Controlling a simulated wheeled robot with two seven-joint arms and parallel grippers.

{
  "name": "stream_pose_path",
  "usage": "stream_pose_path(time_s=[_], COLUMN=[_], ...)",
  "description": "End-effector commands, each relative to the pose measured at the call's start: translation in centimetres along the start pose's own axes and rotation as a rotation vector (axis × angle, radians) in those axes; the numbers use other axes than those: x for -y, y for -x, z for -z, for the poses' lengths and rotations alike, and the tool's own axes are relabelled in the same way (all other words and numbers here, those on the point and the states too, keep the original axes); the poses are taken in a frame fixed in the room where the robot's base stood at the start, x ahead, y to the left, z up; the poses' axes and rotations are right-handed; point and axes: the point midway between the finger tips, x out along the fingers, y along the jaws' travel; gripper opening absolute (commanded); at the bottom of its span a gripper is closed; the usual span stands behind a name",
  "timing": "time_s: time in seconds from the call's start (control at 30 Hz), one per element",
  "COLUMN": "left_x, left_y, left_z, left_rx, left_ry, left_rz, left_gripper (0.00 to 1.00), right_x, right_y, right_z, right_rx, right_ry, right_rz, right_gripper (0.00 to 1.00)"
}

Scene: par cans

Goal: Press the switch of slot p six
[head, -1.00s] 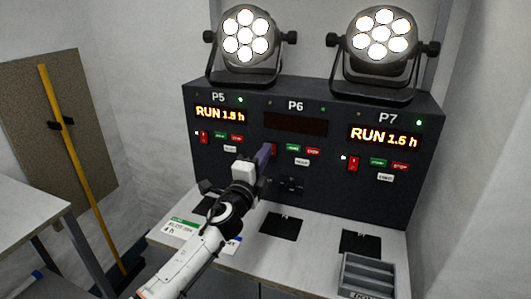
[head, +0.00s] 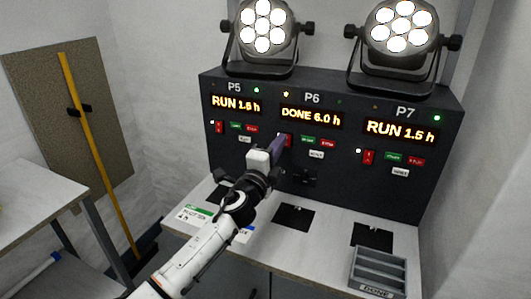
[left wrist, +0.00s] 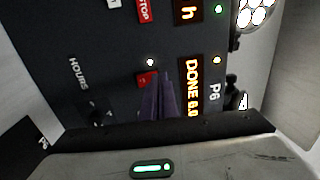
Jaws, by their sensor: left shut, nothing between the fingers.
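The P6 slot is the middle section of the dark panel, and its display (head: 310,117) is lit and reads DONE 6.0 h. An amber lamp is lit beside the P6 label. The red switch of P6 (head: 288,139) is partly hidden behind my left gripper (head: 281,142). In the left wrist view the red switch (left wrist: 147,79) shows by the tips of the purple fingers, with a lit white lamp beside it. My left gripper is shut and empty, with its tips at the switch; I cannot tell if they touch. My right gripper is not in view.
The P5 display (head: 236,103) and P7 display (head: 400,132) read RUN 1.5 h. Lamp heads stand on top of the panel. Black pads (head: 294,217) and a grey DONE tray (head: 378,268) lie on the white bench. A side table (head: 35,200) stands at left.

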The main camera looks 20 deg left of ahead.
Motion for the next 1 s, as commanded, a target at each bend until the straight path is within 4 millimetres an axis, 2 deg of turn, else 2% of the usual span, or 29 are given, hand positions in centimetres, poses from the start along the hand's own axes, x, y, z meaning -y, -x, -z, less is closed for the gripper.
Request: stream_pose_path(time_s=[0.1, 0.4, 0.53, 0.7, 1.0], left_x=[1.0, 2.2, 2.7, 3.2, 3.3], left_y=[1.5, 7.4, 9.3, 10.6, 10.9], left_z=[0.8, 0.7, 0.7, 0.6, 0.6], left_rx=[-0.011, -0.012, -0.012, -0.01, -0.01], left_ry=[0.004, 0.002, 0.001, 0.002, 0.002], left_rz=[-0.002, -0.002, -0.001, -0.001, -0.001], left_gripper=[0.0, 0.0, 0.0, 0.0, 0.0], right_x=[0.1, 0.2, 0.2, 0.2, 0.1], right_y=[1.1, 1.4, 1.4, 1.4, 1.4], right_z=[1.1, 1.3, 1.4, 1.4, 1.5], right_rx=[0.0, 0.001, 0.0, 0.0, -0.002], right_ry=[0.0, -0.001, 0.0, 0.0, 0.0], right_rz=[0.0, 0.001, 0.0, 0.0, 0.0], right_gripper=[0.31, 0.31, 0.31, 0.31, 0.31])
